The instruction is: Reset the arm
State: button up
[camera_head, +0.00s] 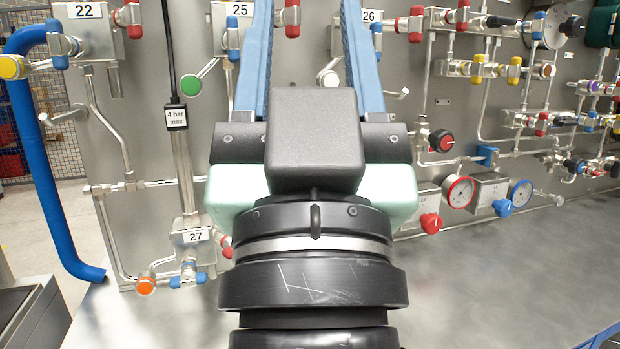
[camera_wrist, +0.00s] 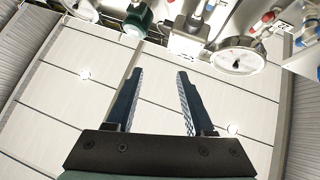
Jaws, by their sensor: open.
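My gripper (camera_wrist: 160,75) shows in the wrist view with its two dark blue fingers apart and nothing between them. In the head view my arm rises from the bottom centre, and the two blue fingers extend up past the top edge, so their tips are out of frame. The gauge panel (camera_head: 140,85) stands behind my gripper in the head view. The wrist view looks up at the ceiling (camera_wrist: 60,95), with panel parts along its top edge. I cannot tell the exact gap between my gripper and the panel.
Several valves and pipes stick out from the panel. Two round gauges, one red-rimmed (camera_head: 459,192) and one blue-rimmed (camera_head: 521,193), sit at the right. A thick blue pipe (camera_head: 45,160) stands at the left. The grey surface (camera_head: 490,270) at lower right is clear.

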notch_tip(320, 180, up, 18)
jog(key=s+p, duration=0.2)
jog(key=p, duration=1.5)
jog(key=shift+t, duration=0.4)
jog(key=shift+f, duration=0.1)
